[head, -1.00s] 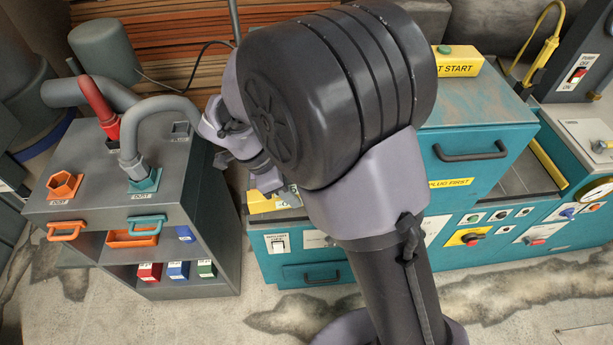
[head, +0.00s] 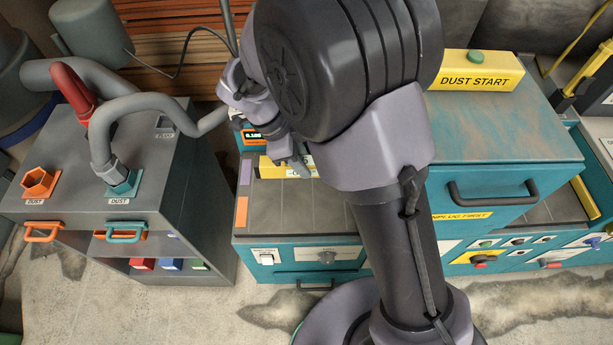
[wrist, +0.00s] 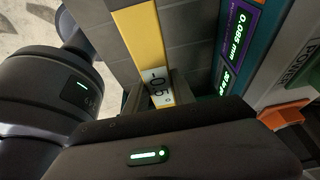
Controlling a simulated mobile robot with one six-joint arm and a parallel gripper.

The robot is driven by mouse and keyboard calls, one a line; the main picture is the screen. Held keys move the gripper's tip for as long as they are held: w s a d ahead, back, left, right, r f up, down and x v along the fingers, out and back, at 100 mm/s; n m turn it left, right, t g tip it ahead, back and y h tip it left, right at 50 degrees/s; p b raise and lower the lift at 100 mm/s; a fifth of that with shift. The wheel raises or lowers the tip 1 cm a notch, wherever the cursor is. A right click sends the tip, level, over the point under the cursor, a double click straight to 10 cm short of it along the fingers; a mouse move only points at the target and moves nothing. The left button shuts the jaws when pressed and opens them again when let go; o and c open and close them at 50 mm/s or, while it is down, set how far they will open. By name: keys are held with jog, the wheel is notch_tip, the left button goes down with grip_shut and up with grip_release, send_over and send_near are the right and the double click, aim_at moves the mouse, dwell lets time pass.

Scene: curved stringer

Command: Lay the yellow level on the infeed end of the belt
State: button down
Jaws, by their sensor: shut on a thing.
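My gripper (wrist: 152,98) is shut on the yellow level (wrist: 140,38), with a pale scale mark near the jaws. In the wrist view the level runs up the picture from between my fingers, over the grey slatted belt (wrist: 190,40). In the head view my gripper (head: 293,160) is partly hidden behind my arm, and a yellow piece that looks like the level (head: 272,170) shows beside it. It is over the back of the grey belt (head: 270,205). I cannot tell whether the level touches the belt.
Lit readouts (wrist: 235,40) and an orange switch (wrist: 284,115) stand right of the belt in the wrist view. A teal machine housing (head: 490,140) with a DUST START sign (head: 480,78) stands right. A grey hose cabinet (head: 70,205) stands left. The belt's front is clear.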

jog(key=f, duration=0.2)
jog(key=f+b, duration=0.1)
jog(key=f, duration=0.2)
jog(key=f+b, duration=0.1)
jog(key=f, duration=0.1)
jog(key=shift+s+a+f, duration=0.1)
jog(key=shift+s+f, duration=0.15)
jog(key=shift+f, duration=0.05)
jog(key=shift+b, duration=0.3)
jog(key=shift+f, duration=0.15)
jog(key=c, duration=1.1)
grip_release()
jog(key=shift+o, duration=0.2)
